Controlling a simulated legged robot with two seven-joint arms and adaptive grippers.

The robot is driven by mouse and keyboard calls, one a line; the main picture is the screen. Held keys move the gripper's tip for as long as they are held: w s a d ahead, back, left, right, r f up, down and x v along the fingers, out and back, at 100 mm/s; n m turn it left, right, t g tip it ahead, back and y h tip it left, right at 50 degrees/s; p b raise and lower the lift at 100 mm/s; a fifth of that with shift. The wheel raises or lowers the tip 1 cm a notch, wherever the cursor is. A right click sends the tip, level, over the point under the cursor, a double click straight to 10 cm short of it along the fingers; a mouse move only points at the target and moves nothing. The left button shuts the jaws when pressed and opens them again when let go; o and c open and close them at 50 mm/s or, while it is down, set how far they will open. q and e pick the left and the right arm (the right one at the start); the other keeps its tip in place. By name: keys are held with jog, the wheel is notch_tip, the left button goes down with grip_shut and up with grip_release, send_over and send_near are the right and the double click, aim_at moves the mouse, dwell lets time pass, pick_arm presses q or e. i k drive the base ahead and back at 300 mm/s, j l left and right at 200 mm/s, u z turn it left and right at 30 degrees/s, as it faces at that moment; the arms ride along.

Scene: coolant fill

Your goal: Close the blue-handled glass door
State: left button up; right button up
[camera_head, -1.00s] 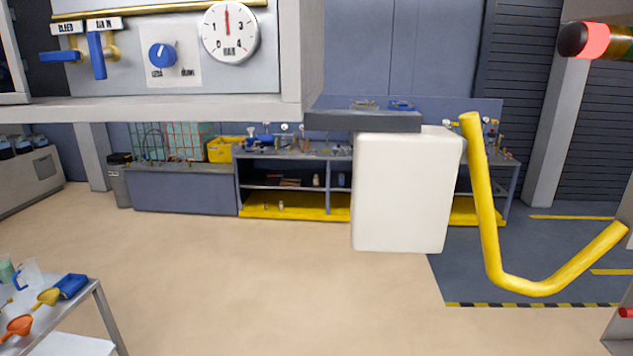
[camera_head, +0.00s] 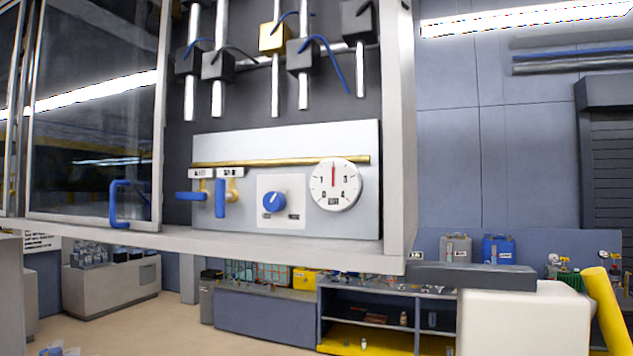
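The glass door (camera_head: 95,110) has a pale metal frame and covers the left part of the cabinet front. Its blue handle (camera_head: 120,204) is upright near the door's lower right corner. To the right of the door, the cabinet front is uncovered, showing pipes with valves and a control panel (camera_head: 285,238). The panel carries blue levers (camera_head: 220,198), a blue knob (camera_head: 274,202) and a round dial (camera_head: 334,185). Neither of my grippers is in view.
The cabinet's bottom ledge (camera_head: 250,248) runs across the front. A white block (camera_head: 525,322) with a dark grey top plate (camera_head: 470,277) stands at the lower right, beside a yellow tube (camera_head: 607,310). A workbench (camera_head: 370,312) stands farther back. Open floor shows at lower left.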

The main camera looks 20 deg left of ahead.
aim_at(156, 226)
jog(key=u, duration=1.8)
jog(key=i+j, duration=0.35)
jog(key=j+u, duration=0.05)
jog(key=j, duration=0.05)
